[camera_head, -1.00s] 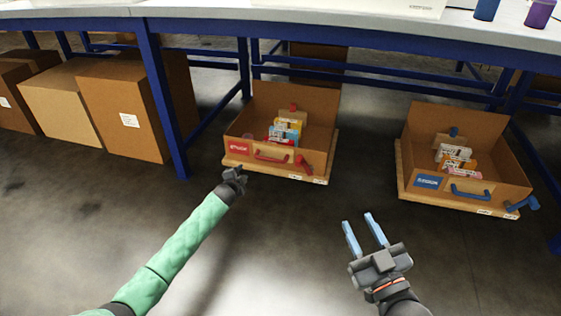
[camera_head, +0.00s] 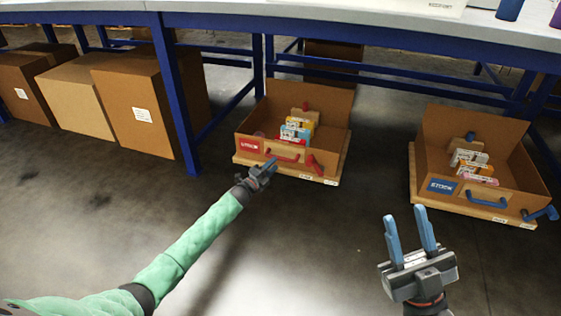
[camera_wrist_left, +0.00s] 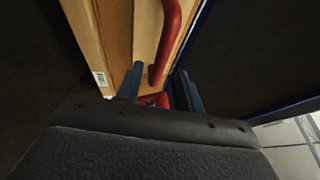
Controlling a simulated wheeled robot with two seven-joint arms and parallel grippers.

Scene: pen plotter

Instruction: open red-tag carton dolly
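The red-tag carton (camera_head: 326,160) stands open on a wooden dolly (camera_head: 240,160) under the bench. Its front has a red tag (camera_head: 250,146), a red bar handle (camera_head: 285,158) and a red lever (camera_head: 316,165) at the right corner. My left gripper (camera_head: 269,164) is at the carton's front, close to the left end of the handle. In the left wrist view its fingers (camera_wrist_left: 160,88) are apart, with the red handle (camera_wrist_left: 171,35) just beyond and between them; contact cannot be told. My right gripper (camera_head: 409,230) is open and empty over the floor.
A blue-tag carton (camera_head: 516,190) on a dolly stands to the right, with a blue handle and lever. Brown boxes (camera_head: 135,110) stand at the left. A blue bench leg (camera_head: 172,95) rises between them and the red-tag carton. The floor in front is clear.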

